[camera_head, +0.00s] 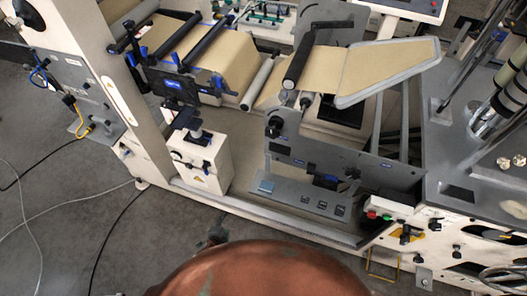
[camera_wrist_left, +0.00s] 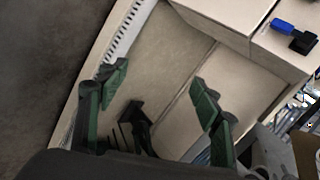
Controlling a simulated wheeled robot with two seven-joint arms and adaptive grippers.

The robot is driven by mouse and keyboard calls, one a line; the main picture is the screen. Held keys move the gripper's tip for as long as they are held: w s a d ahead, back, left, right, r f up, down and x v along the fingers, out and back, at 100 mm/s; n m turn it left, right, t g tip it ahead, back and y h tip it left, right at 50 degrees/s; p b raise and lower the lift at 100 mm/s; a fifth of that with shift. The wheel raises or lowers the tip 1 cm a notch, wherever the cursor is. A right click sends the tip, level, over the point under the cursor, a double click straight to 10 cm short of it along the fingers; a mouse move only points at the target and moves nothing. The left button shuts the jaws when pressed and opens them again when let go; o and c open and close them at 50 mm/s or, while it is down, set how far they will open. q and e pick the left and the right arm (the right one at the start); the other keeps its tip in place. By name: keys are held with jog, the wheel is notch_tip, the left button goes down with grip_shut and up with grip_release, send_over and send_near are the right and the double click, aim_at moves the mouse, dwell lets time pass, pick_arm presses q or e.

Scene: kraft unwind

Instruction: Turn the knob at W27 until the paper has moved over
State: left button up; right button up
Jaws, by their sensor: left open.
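Tan kraft paper (camera_head: 222,62) runs over rollers at the upper left of the machine in the head view. More paper lies on a grey-framed sloping table (camera_head: 385,68) at upper right. A black knob (camera_head: 274,127) sits on the grey side plate below the dark roller; small blue labels are near it but too small to read, so I cannot tell which knob is W27. In the left wrist view my left gripper (camera_wrist_left: 160,82) is open and empty, its green-padded fingers wide apart over pale machine panels. A blue knob (camera_wrist_left: 283,25) is beyond them at upper right, untouched. My right gripper is not seen.
A white box (camera_head: 202,165) with black knobs stands inside the frame. A white upright (camera_head: 120,88) and low front rail (camera_head: 260,212) bound the machine. Red and green buttons (camera_head: 380,215) sit at lower right. Cables lie on the grey floor (camera_head: 60,215) at left.

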pick_arm(q)
jog(key=w+d+r+m+t+h+p, duration=0.1)
jog(key=w+d+r+m, duration=0.15)
jog(key=r, duration=0.35)
jog(key=w+d+r+m+t, duration=0.1)
jog(key=w+d+r, duration=0.25)
jog(key=r, duration=0.35)
jog(key=m+t+h+p, duration=0.4)
jog(key=m+t, duration=0.2)
jog(key=m, duration=0.5)
send_near(271, 135)
jog(key=w, duration=0.1)
jog(key=shift+n, duration=0.25)
jog(key=shift+b+x, duration=0.85)
jog(key=shift+x, duration=4.15)
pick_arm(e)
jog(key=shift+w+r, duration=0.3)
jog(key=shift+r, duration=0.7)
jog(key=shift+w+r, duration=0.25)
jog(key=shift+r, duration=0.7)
pick_arm(q)
jog(key=shift+d+r, duration=0.1)
jog(key=shift+d, duration=0.05)
